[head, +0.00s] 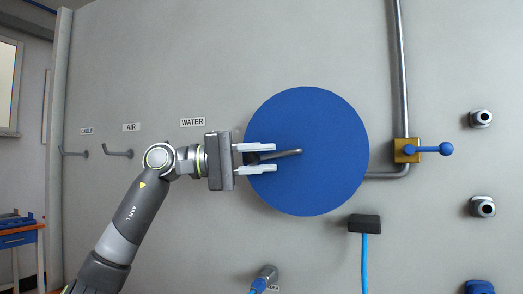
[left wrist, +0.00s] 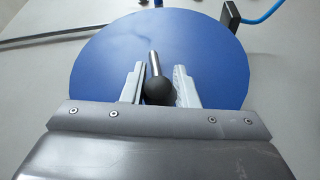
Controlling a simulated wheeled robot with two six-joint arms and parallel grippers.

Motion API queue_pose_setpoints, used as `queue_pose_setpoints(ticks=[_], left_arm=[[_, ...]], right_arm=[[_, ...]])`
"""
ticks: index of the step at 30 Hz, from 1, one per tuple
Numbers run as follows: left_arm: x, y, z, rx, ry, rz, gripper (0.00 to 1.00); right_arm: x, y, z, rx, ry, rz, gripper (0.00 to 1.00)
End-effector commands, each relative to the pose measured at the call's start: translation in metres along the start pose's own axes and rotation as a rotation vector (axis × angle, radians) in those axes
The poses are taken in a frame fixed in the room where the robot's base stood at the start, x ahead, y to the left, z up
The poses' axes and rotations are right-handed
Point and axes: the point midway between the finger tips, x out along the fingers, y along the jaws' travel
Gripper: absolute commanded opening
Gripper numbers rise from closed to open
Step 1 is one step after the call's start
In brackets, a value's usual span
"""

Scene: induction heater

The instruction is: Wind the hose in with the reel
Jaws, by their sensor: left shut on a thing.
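The reel (head: 315,115) is a large blue disc on the grey wall; it also shows in the left wrist view (left wrist: 110,50). Its metal crank handle (head: 290,153) sticks out near the middle. My left gripper (head: 274,157) reaches in from the left, its two pale fingers on either side of the crank. In the left wrist view the handle's dark round knob (left wrist: 158,92) sits between the fingers, and the gripper is shut on the handle. The blue hose (head: 364,260) hangs from a black block (head: 364,223) below right of the reel. My right gripper is not in view.
A brass valve (head: 407,150) with a blue lever sits on a pipe right of the reel. Wall hooks (head: 118,152) are at left, below AIR and CABLE labels. A metal fitting (head: 268,272) with blue hose is below. A workbench (head: 20,235) stands far left.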

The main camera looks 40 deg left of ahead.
Motion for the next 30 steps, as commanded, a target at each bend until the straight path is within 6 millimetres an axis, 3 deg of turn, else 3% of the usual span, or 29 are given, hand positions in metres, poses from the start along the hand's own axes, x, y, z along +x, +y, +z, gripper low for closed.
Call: queue_pose_setpoints(ticks=[8,17,23,30], left_arm=[[0.0,0.012,-0.003,0.037,-0.016,-0.08,0.0],[0.0,0.021,-0.004,0.083,-0.039,-0.178,0.0],[0.001,0.029,-0.006,0.123,-0.058,-0.265,0.0],[0.004,0.042,-0.007,0.187,-0.089,-0.404,0.0]], right_arm=[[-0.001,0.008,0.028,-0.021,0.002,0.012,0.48],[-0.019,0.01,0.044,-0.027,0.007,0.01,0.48],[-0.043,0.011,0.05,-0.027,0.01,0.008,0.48],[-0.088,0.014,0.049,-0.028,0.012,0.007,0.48]])
